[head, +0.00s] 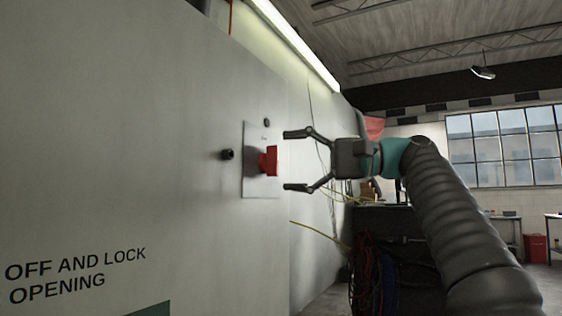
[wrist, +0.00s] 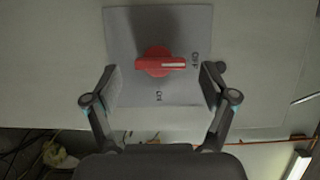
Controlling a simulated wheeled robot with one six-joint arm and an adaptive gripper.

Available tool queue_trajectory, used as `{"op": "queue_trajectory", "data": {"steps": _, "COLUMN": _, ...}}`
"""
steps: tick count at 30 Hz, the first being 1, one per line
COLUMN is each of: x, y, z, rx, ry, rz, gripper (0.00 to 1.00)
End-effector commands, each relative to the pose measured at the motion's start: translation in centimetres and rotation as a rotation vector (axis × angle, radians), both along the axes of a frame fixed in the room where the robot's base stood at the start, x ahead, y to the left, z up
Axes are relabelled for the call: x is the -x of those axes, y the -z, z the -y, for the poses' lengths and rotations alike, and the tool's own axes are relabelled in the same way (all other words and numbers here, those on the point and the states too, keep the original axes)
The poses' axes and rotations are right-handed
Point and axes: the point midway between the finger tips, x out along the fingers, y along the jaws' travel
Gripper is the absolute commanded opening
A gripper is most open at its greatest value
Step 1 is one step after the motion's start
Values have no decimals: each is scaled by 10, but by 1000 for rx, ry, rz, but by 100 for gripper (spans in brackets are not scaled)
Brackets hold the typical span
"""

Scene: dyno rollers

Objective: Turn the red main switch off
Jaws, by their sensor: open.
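The red main switch (head: 270,161) sticks out from a grey plate (head: 255,188) on the pale cabinet front in the head view. In the wrist view the switch (wrist: 158,62) shows face on, its handle lying across the picture with a white mark pointing right.
A black knob (head: 227,154) sits on the cabinet (head: 120,130) left of the plate. A dark bench (head: 385,222) with hanging cables (head: 370,275) stands behind my arm. A yellow cable (head: 318,235) runs beside the cabinet's edge. A red bin (head: 535,248) stands far right.

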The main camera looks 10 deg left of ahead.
Motion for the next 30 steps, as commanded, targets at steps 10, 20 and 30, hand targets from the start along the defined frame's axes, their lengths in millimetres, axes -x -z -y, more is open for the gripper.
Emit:
{"op": "queue_trajectory", "data": {"steps": 10, "x": -3, "y": 0, "z": 47, "rx": 1, "ry": 1, "rz": 1, "gripper": 84}}
{"op": "queue_trajectory", "data": {"steps": 20, "x": -2, "y": 0, "z": 51, "rx": 1, "ry": 0, "rz": 0, "gripper": 84}}
{"op": "queue_trajectory", "data": {"steps": 30, "x": -3, "y": 0, "z": 51, "rx": -1, "ry": 0, "rz": 18, "gripper": 84}}
